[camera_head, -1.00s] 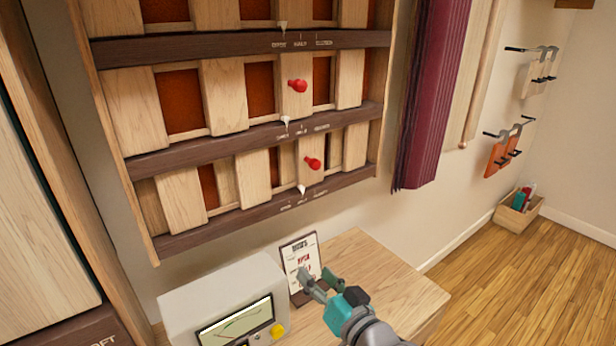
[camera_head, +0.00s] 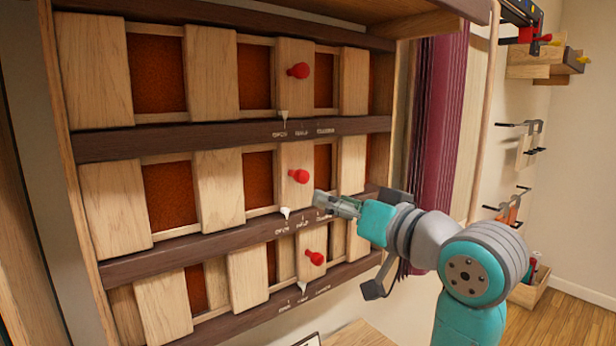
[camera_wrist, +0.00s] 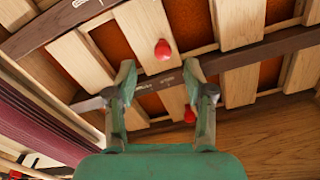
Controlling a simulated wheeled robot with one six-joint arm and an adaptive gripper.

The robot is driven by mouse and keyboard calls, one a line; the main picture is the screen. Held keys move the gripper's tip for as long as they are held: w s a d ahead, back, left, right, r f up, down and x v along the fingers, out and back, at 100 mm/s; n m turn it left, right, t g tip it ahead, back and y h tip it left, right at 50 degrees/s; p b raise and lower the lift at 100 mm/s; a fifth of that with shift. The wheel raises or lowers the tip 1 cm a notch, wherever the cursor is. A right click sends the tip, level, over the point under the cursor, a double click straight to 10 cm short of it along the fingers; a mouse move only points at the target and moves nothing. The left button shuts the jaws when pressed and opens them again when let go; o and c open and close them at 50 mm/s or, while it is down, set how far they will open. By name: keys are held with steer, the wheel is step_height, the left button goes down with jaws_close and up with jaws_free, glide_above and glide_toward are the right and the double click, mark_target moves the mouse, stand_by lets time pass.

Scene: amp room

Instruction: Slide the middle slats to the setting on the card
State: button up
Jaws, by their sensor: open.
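The slatted panel has three rows of pale wooden slats over rust-coloured backing. The middle slats (camera_head: 296,155) carry a red knob (camera_head: 299,176); their white pointer (camera_head: 285,213) stands at the leftmost mark of the scale below. My gripper (camera_head: 320,203) is open and empty, just right of and below that knob, not touching it. The wrist view, turned roughly upside down, shows the middle knob (camera_wrist: 162,49) ahead, between the spread fingertips (camera_wrist: 158,78). Only the top edge of the card (camera_head: 308,341) shows at the bottom of the head view; its text is hidden.
The top row's red knob (camera_head: 298,70) has its pointer at its left mark; the bottom row's red knob (camera_head: 316,258) has its pointer near its middle mark. Dark rails (camera_head: 190,251) run under the rows. A purple curtain (camera_head: 445,120) hangs right of the panel.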

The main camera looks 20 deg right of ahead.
mark_target(306, 179)
steer(key=x, duration=0.3)
steer(key=r+x, duration=0.1)
steer(key=x, duration=0.3)
steer(key=r+x, duration=0.1)
steer(key=x, duration=0.2)
steer(key=shift+w+d, duration=0.1)
steer(key=shift+w, duration=0.2)
jaws_close()
